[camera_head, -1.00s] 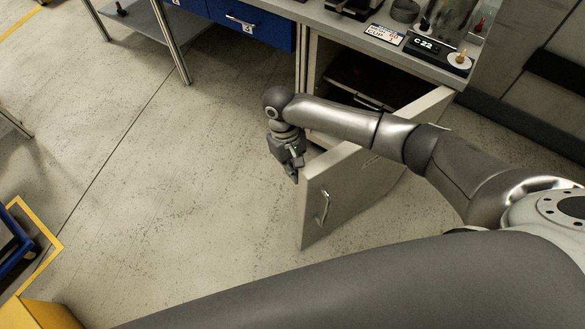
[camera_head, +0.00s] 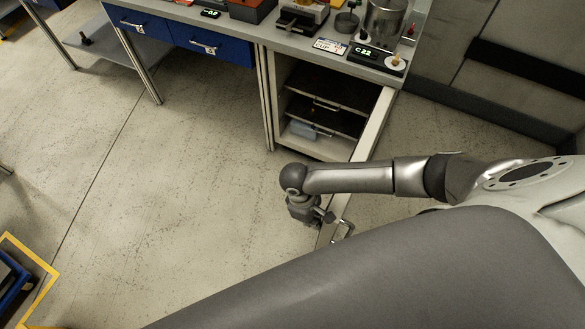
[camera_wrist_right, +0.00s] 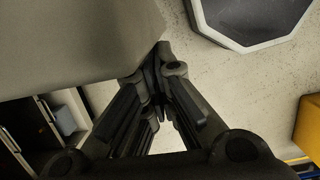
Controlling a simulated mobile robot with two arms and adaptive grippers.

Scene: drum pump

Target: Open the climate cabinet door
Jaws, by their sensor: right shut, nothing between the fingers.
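The climate cabinet (camera_head: 269,100) stands under the counter, and its front is open to the room. Its grey door (camera_head: 372,130) stands swung far out and is seen nearly edge-on in the head view. The door handle (camera_head: 346,231) is near the door's free end. My right gripper (camera_head: 326,218) is shut and empty, beside the door's free end on the cabinet-opening side. In the right wrist view its fingers (camera_wrist_right: 161,58) are at the edge of a large grey panel, likely the door (camera_wrist_right: 75,40); I cannot tell whether they touch. My left gripper is not in view.
Inside the cabinet are dark shelves and a pale box (camera_head: 304,130). The counter (camera_head: 270,32) above carries a display unit (camera_head: 372,55) and several instruments. Blue drawers (camera_head: 210,45) are to the left. The floor on the left is mostly clear. A wall closes the right.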

